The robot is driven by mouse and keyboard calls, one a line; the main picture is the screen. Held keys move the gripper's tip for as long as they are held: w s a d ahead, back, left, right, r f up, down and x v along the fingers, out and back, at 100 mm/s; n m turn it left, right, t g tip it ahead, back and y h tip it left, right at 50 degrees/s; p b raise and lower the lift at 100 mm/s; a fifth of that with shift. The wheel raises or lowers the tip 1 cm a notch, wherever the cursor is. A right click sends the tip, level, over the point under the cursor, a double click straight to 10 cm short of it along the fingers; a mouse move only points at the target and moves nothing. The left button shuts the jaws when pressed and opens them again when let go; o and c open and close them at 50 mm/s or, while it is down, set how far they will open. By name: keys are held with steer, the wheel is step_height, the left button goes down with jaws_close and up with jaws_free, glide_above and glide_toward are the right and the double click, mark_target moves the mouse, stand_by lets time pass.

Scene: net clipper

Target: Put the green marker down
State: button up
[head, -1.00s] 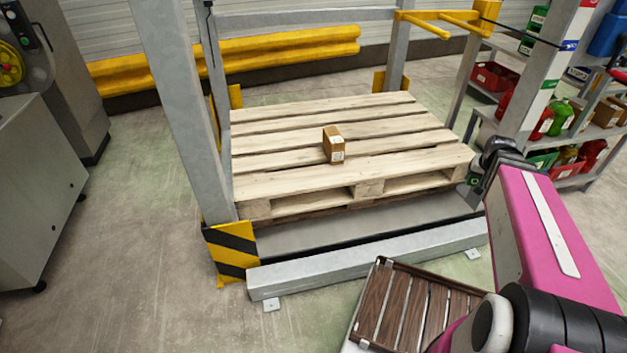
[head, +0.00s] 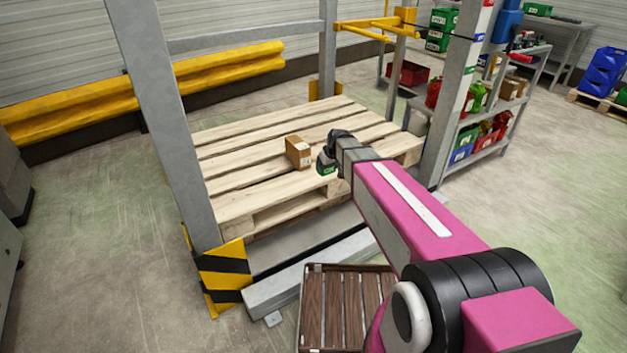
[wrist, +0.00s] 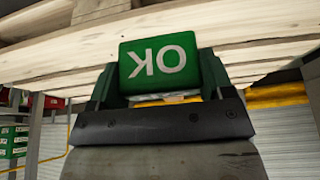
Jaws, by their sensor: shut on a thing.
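The green marker (wrist: 158,64) is a small block with white "OK" lettering, upside down in the wrist view. My gripper (head: 326,163) is shut on it, with a dark finger on each side. In the head view the marker (head: 328,170) shows as a small green patch under the gripper, near the front edge of the wooden pallet (head: 232,205). A brown cardboard box (head: 299,152) with a white label stands on the pallet, just left of my gripper. I cannot tell whether the marker touches the pallet.
Grey posts (head: 165,120) frame the pallet, with a yellow-black corner guard (head: 222,277) at front left. A grey beam (head: 315,268) runs along the front. A slatted wooden tray (head: 342,310) is in front. Shelves with bins (head: 475,150) stand right. Pallet slats left of the box are bare.

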steer(key=w+a+f, duration=0.2)
steer(key=w, duration=0.1)
steer(key=w+a+f, duration=0.2)
steer(key=w+f, duration=0.1)
steer(key=w, duration=0.1)
steer(key=w+a+f, duration=0.1)
steer(key=w+f, duration=0.1)
steer(key=w, duration=0.1)
steer(key=shift+w+a+f, duration=0.15)
steer(key=shift+w+a, duration=0.2)
steer(key=shift+a, duration=0.05)
steer(key=shift+f, duration=2)
steer(key=shift+f, duration=0.1)
steer(key=o, duration=0.9)
steer(key=shift+o, duration=0.2)
